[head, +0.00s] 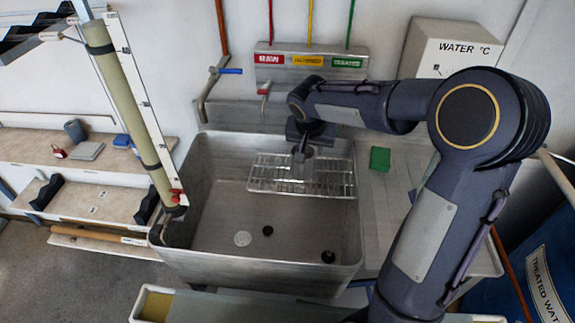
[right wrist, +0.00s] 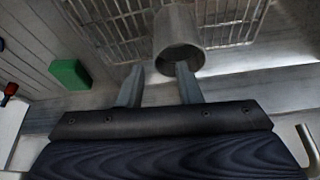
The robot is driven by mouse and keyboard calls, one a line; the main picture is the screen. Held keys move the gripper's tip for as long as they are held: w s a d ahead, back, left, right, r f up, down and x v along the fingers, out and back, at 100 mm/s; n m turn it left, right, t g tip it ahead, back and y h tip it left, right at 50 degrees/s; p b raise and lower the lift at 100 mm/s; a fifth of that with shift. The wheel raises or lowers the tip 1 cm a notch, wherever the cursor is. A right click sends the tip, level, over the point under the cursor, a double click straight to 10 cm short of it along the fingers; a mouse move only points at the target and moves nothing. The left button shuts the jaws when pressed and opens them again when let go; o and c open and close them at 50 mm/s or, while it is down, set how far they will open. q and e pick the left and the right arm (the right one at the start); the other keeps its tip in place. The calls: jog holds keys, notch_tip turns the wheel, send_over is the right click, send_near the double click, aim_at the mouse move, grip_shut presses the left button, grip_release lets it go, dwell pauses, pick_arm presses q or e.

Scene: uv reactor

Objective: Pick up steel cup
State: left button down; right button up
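The steel cup (right wrist: 178,42) shows in the right wrist view as a grey cylinder with its round open end towards the camera, in front of the wire rack. My right gripper (right wrist: 159,72) is open, its two fingers apart and pointing at the cup. The right fingertip overlaps the cup's rim in the picture; I cannot tell if they touch. The cup lies nearer the right finger than the left. In the head view my right gripper (head: 302,151) is over the back of the sink, and I cannot make out the cup clearly there. My left gripper is not in view.
The wire rack (head: 335,178) spans the back right of the steel sink (head: 215,215). A green block (head: 380,158) sits on the counter to the right. A tap (head: 208,95) and a tall tube (head: 130,105) stand at the left. The sink's front is mostly clear.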

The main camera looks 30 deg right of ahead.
aim_at(312, 159)
jog(key=x, duration=0.3)
jog(key=p+x, duration=0.1)
jog(key=x, duration=0.3)
jog(key=shift+s+f, duration=0.15)
jog(key=shift+f, duration=0.1)
jog(key=shift+r, duration=0.1)
grip_shut()
